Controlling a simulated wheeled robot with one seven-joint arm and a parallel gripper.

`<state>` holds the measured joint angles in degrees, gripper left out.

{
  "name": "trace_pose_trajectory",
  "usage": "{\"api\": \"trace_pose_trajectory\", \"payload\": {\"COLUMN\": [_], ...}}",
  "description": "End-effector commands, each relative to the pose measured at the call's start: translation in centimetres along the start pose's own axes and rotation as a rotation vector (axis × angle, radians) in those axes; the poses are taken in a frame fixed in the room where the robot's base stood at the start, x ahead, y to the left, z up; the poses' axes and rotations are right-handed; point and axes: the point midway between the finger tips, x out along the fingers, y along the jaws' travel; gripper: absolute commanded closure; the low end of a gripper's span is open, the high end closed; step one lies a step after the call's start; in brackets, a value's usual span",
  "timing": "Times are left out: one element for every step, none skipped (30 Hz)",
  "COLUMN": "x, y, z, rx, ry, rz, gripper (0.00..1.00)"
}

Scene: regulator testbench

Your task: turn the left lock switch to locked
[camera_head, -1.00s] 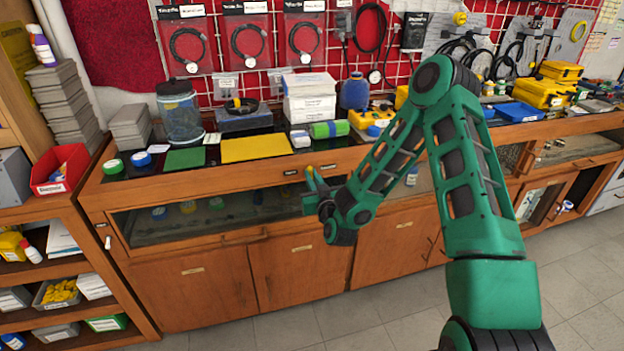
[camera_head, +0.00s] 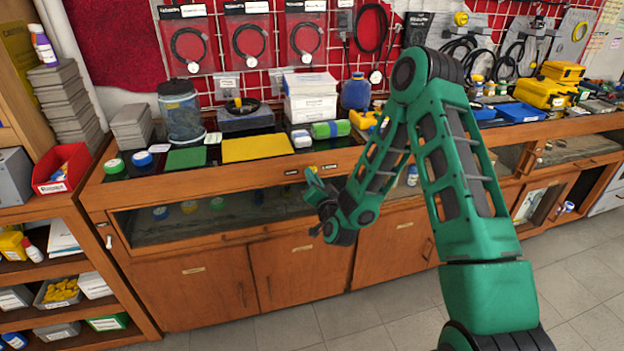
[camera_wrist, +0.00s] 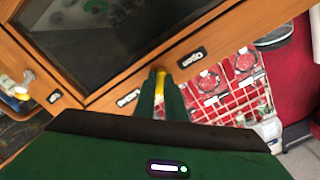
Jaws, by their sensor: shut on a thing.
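The lock switch has a yellow handle (camera_wrist: 161,86), seen in the wrist view between my gripper's fingers (camera_wrist: 160,82). My gripper is shut on it at the wooden front edge of the bench. A dark label reading "Open" (camera_wrist: 192,57) is on one side of the switch, and a second dark label (camera_wrist: 127,97), too blurred to read surely, is on the other. In the head view, a yellow tip of the switch (camera_head: 312,168) shows just above my gripper (camera_head: 313,180), between two small labels. My fingers hide most of the switch, so its exact angle is unclear.
The glass-fronted compartment (camera_head: 235,208) lies below the edge. The floor (camera_head: 380,314) before the cabinets is clear.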

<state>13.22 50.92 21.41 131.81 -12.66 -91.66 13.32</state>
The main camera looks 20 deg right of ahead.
Motion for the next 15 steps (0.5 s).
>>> {"api": "trace_pose_trajectory", "payload": {"x": [-0.06,-0.06,-0.06,-0.06,-0.06,-0.06,-0.06,-0.06,-0.06,-0.06,-0.06,-0.06,-0.06,-0.06,-0.06], "y": [0.19,0.20,0.22,0.24,0.25,0.26,0.27,0.28,0.29,0.30,0.30,0.31,0.32,0.32,0.33], "z": [-0.20,-0.20,-0.21,-0.21,-0.22,-0.22,-0.22,-0.23,-0.23,-0.23,-0.24,-0.24,-0.24,-0.24,-0.24], "rx": [0.011,0.019,0.029,0.035,0.040,0.045,0.049,0.052,0.055,0.057,0.058,0.059,0.059,0.059,0.059], "ry": [0.004,0.004,0.004,0.004,0.004,0.004,0.004,0.004,0.004,0.004,0.004,0.004,0.004,0.004,0.004], "rz": [0.002,0.003,0.003,0.003,0.003,0.003,0.004,0.004,0.004,0.004,0.004,0.004,0.004,0.004,0.004], "gripper": [1.00,1.00,1.00,1.00,1.00,1.00,1.00,1.00,1.00,1.00,1.00,1.00,1.00,1.00,1.00]}}
